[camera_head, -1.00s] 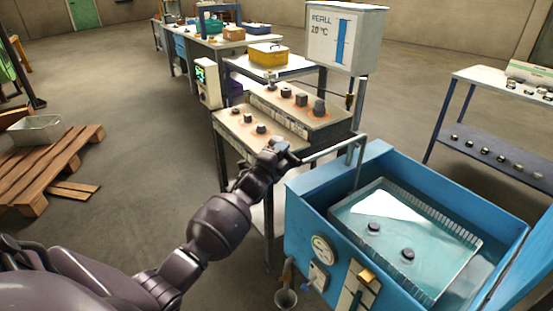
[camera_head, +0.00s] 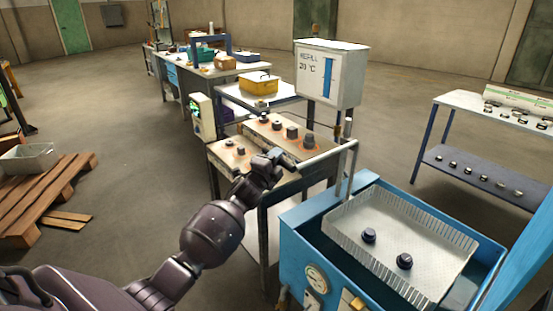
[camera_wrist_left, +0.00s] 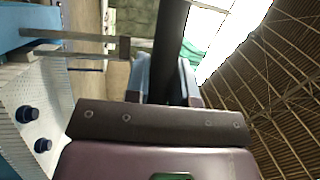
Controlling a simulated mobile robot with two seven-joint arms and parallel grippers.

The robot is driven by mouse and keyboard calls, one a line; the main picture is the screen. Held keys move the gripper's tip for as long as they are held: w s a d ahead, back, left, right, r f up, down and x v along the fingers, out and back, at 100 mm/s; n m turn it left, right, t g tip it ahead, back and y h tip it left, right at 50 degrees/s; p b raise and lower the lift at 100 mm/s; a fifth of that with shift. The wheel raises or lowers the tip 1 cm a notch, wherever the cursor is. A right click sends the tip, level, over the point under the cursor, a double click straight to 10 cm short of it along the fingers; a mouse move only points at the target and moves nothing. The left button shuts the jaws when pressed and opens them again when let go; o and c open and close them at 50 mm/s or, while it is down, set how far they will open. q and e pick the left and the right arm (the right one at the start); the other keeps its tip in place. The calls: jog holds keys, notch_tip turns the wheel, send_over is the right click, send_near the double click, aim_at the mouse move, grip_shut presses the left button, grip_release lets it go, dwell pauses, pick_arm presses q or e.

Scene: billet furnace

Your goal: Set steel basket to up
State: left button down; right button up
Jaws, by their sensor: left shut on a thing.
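The steel basket (camera_head: 385,212) is a pale perforated tray with slatted sides. It sits high in the blue tank (camera_head: 315,250), near the level of the rim, with two dark round pieces (camera_head: 404,261) on it. A grey bar handle (camera_head: 326,155) runs from the post at the basket's left side. My left gripper (camera_head: 282,160) is shut on the end of this handle. In the left wrist view the dark grip (camera_wrist_left: 172,40) passes between my fingers, and part of the basket (camera_wrist_left: 45,95) shows at the left. My right gripper is out of view.
A gauge and controls are on the tank's front. A bench with several dark pieces (camera_head: 292,132) stands behind my gripper.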

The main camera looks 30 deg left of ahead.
pick_arm(q)
jog(key=shift+w+a+r, duration=0.1)
jog(key=shift+r, duration=0.5)
jog(key=c, duration=1)
grip_release()
jog(key=shift+o, duration=0.2)
jog(key=shift+f, duration=0.25)
jog(key=shift+f, duration=0.1)
jog(key=s+f, duration=0.1)
jog(key=s, duration=0.9)
jog(key=shift+s+f, duration=0.35)
jog(key=shift+s, duration=0.05)
